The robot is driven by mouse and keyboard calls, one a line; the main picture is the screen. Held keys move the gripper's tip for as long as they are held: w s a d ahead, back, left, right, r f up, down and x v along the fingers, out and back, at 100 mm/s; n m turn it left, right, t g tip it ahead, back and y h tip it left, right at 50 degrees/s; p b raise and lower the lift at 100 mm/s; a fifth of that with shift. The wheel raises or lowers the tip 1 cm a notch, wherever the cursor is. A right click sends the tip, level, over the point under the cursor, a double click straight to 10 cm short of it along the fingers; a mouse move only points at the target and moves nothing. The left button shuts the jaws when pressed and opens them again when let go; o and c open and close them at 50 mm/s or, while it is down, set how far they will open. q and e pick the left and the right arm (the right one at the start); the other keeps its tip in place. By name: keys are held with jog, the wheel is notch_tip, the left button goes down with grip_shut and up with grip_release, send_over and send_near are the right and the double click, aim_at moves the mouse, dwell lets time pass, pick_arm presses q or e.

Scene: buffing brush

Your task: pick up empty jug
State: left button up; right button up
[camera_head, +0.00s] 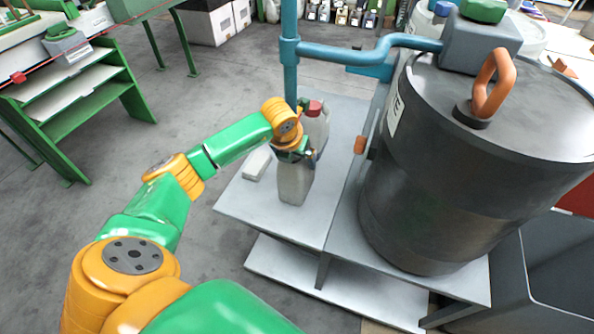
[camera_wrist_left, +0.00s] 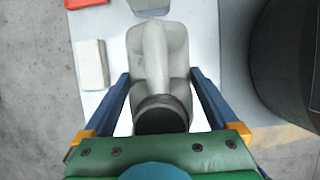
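A pale grey jug (camera_head: 293,182) stands upright on the grey table near its left part. The wrist view shows this jug (camera_wrist_left: 158,50) from above, with its dark cap towards me and its handle along the middle. My left gripper (camera_wrist_left: 160,74) is open, with one blue finger on each side of the jug. Pale table shows between the fingers and the cap; whether the fingertips touch the jug I cannot tell. In the head view my left gripper (camera_head: 294,152) hides the jug's top. A second grey jug with a red cap (camera_head: 317,122) stands just behind.
A small white box (camera_head: 257,163) lies left of the jug. A teal pipe (camera_head: 290,60) rises behind it. A large dark drum (camera_head: 440,190) with an orange handle stands close on the right. The table's front left part (camera_head: 250,205) is clear.

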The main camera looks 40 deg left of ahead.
pick_arm(q)
jog(key=c, duration=1)
pick_arm(e)
jog(key=shift+a, duration=0.4)
